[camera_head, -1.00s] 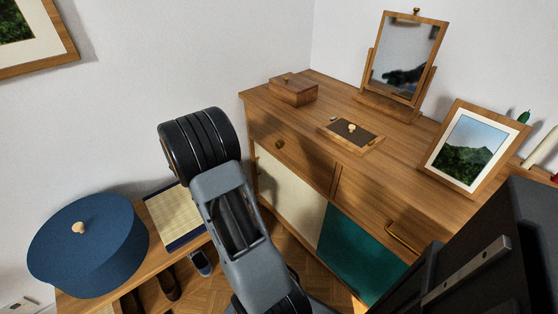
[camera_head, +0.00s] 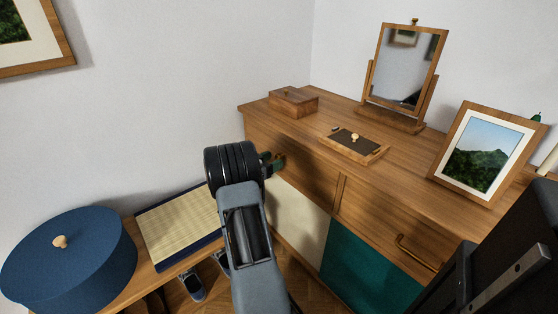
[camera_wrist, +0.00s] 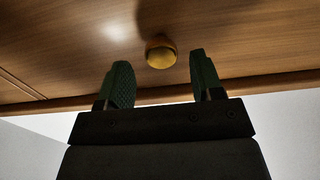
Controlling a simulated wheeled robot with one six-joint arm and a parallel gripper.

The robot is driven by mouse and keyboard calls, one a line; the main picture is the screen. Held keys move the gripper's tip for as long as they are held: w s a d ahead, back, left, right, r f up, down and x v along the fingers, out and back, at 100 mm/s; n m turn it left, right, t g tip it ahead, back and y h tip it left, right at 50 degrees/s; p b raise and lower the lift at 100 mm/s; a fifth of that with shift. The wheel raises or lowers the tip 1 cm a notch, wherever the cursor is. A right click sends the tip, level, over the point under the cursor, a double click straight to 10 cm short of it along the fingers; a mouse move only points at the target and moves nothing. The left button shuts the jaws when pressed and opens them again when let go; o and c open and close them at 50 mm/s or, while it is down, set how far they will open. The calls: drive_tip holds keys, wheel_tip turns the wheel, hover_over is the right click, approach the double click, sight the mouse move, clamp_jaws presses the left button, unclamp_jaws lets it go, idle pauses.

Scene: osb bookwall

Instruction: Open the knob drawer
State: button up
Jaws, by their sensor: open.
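The knob drawer (camera_head: 312,174) is the left upper drawer of the wooden dresser, and its front looks flush with the dresser. Its round brass knob (camera_wrist: 161,53) shows in the wrist view, just beyond my fingertips and between their lines. My gripper (camera_wrist: 160,80) is open, with its two green pads apart on either side of the knob's line and nothing between them. In the head view my gripper (camera_head: 274,162) is at the drawer's left part, and the knob is hidden there behind my arm.
A second drawer with a bar handle (camera_head: 418,253) is to the right. A wooden box (camera_head: 293,101), a small tray (camera_head: 370,151), a mirror (camera_head: 405,65) and a picture frame (camera_head: 482,152) stand on top. A low bench with a blue round box (camera_head: 70,255) is at left.

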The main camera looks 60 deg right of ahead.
sight(277, 158)
drive_tip(key=shift+x, duration=1.7)
